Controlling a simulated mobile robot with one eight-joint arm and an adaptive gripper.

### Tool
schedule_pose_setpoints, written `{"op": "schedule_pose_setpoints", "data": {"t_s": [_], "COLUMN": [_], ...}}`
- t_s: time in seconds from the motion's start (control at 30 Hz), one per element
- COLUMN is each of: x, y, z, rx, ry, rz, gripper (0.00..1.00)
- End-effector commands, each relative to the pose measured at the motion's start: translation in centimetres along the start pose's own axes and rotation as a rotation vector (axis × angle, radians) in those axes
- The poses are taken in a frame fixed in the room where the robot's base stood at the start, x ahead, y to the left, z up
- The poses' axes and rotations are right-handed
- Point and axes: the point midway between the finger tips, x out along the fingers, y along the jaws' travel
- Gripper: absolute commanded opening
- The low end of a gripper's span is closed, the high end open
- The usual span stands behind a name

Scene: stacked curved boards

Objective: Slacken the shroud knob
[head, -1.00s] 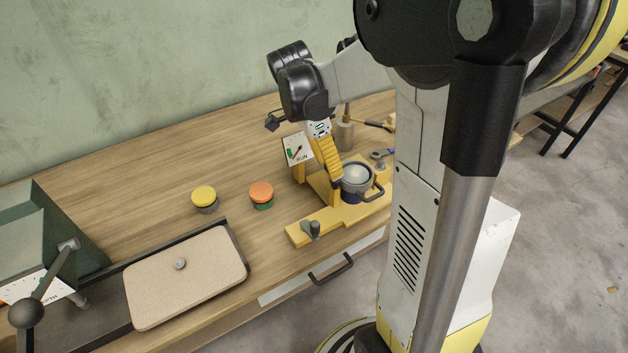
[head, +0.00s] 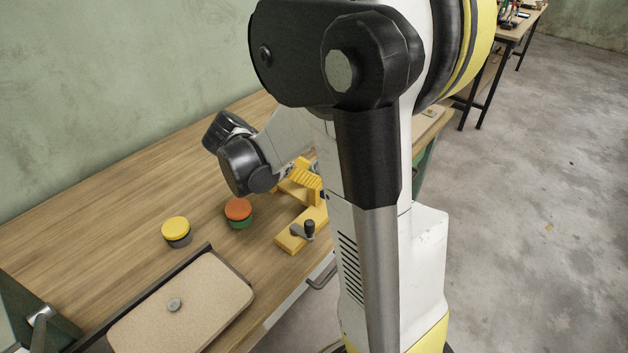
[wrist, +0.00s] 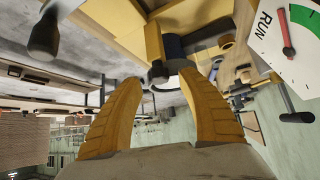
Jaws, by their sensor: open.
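A yellow fixture (head: 290,240) stands near the bench's front edge, mostly hidden behind my arm in the head view. A dark crank-like knob (head: 309,228) is on its near end. In the wrist view, a small dark knob (wrist: 158,72) shows against the yellow fixture (wrist: 155,45), close to the gap between my fingertips. Which of these is the shroud knob I cannot tell. My gripper (wrist: 160,82) is open, its two yellow fingers on either side of that small knob in the picture. Contact is not clear. A dark handle (wrist: 43,38) shows at the upper left.
A white RUN dial (wrist: 285,35) with a red pointer is close on the right in the wrist view. An orange button (head: 238,209) and a yellow button (head: 176,229) stand left of the fixture. A tan board (head: 190,305) lies in front. The bench behind the buttons is clear.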

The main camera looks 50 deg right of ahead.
Motion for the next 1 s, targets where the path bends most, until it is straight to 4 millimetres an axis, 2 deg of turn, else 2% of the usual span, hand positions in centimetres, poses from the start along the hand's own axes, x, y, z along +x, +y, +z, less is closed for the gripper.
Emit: {"op": "schedule_pose_setpoints", "data": {"t_s": [0.1,0.4,0.43,0.57,0.6,1.0], "x": [1.01,1.18,1.18,1.18,1.18,1.18], "y": [0.01,-0.02,-0.02,-0.01,-0.01,0.06], "z": [0.03,-0.04,-0.04,-0.03,-0.03,-0.02], "rx": [0.001,0.0,0.0,0.0,0.0,-0.018], "ry": [0.0,-0.001,-0.001,-0.001,-0.001,-0.001], "rz": [0.001,0.0,0.0,0.0,0.0,-0.018], "gripper": [0.47,0.47,0.42,0.02,0.0,0.0]}}
